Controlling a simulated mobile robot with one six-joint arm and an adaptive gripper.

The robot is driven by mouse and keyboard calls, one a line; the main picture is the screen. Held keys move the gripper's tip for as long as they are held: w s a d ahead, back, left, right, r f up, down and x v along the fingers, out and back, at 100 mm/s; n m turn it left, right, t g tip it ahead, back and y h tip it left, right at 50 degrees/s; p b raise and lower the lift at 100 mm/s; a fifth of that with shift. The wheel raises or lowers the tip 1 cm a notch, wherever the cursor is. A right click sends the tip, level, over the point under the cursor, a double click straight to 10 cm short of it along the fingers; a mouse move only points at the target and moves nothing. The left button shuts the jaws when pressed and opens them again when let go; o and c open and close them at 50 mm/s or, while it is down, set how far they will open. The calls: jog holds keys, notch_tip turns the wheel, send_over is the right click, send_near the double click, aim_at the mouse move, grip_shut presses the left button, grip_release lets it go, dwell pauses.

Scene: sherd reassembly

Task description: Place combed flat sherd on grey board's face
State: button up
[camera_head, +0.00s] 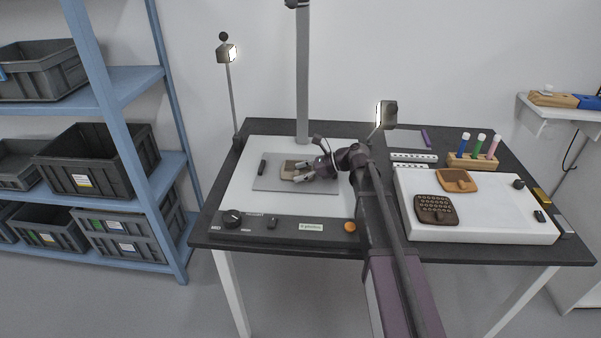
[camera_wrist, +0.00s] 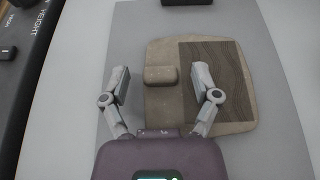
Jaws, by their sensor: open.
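The combed flat sherd (camera_wrist: 200,112) is tan with a dark panel of wavy combed lines and a raised block on its face. It lies on the grey board (camera_wrist: 98,148), and the head view shows the sherd (camera_head: 287,170) near the middle of the board (camera_head: 268,184). My gripper (camera_wrist: 161,84) is open above the sherd in the wrist view, its two fingers spread either side of the raised block. In the head view my gripper (camera_head: 305,170) is at the sherd's right side. I cannot tell whether the fingers touch it.
A black bar (camera_head: 262,167) lies at the board's left edge. A control strip with a black knob (camera_head: 232,218) runs along the front. To the right, a white slab (camera_head: 480,222) holds a brown studded sherd (camera_head: 435,209) and an orange-brown piece (camera_head: 456,180).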

jog(key=shift+r, duration=0.2)
jog(key=shift+d+r+p, duration=0.1)
jog(key=shift+d+p, duration=0.2)
jog(key=shift+p, duration=0.05)
jog(key=p+v, duration=0.4)
jog(key=v, duration=0.7)
jog(key=shift+d, duration=0.2)
dwell(1.0)
